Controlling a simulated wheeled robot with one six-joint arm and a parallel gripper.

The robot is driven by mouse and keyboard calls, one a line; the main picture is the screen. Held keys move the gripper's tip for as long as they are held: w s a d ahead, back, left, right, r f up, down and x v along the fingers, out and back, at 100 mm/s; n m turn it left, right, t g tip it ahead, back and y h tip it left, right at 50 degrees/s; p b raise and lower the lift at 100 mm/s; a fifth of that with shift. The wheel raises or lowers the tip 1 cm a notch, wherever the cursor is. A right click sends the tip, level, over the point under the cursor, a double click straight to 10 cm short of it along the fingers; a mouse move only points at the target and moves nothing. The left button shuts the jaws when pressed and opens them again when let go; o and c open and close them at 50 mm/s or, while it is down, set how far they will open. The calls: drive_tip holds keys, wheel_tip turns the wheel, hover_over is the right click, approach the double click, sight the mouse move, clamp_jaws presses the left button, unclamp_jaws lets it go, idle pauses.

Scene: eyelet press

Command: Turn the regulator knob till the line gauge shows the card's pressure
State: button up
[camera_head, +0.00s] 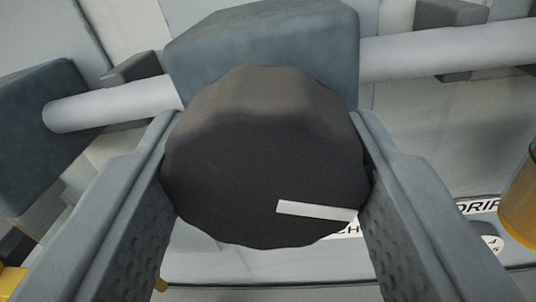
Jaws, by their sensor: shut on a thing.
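The regulator knob (262,165) is black with a scalloped rim and fills the middle of the view. A white pointer line (316,211) on its face runs from near the centre toward the lower right rim. My gripper (268,190) has one finger on each side of the knob and is shut on it. The blue-grey regulator body (265,45) stands behind the knob. The line gauge and the card are not in view.
A light grey pipe (450,50) runs left and right from the regulator body, held by dark clamps (448,14). A blue-grey block (50,130) is at left. An amber cylinder (522,205) stands at right, beside a label reading "DRIP" (478,208). Another label is partly hidden behind the knob.

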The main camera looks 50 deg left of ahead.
drive_tip(key=m, duration=0.4)
drive_tip(key=shift+m, duration=2.6)
drive_tip(key=shift+t, duration=0.3)
drive_tip(key=o, duration=1)
drive_tip(key=shift+s+d, duration=0.1)
drive_tip(key=v, duration=1.7)
drive_tip(key=shift+s, duration=0.1)
